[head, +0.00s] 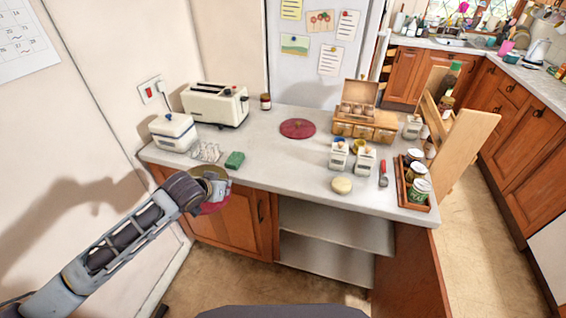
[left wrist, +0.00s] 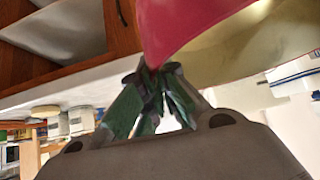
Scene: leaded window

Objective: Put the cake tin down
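The cake tin (head: 213,208), red outside and pale gold inside, is at the end of my left arm. It is off the worktop, just beyond its front left edge and in front of the cupboard door. My left gripper (head: 203,189) is shut on its rim. In the left wrist view the green-padded fingers (left wrist: 152,85) meet at the tin's red wall (left wrist: 190,25), with the gold inside (left wrist: 240,45) beside it. A round red lid-like disc (head: 297,129) lies flat on the worktop (head: 270,165). My right gripper is not in view.
Near the tin are a green sponge (head: 235,160), a wire rack (head: 207,152), a white lidded box (head: 173,132) and a toaster (head: 215,104). White canisters (head: 338,155), a pale round item (head: 342,185) and a jar tray (head: 413,185) stand right. The worktop's front middle is clear.

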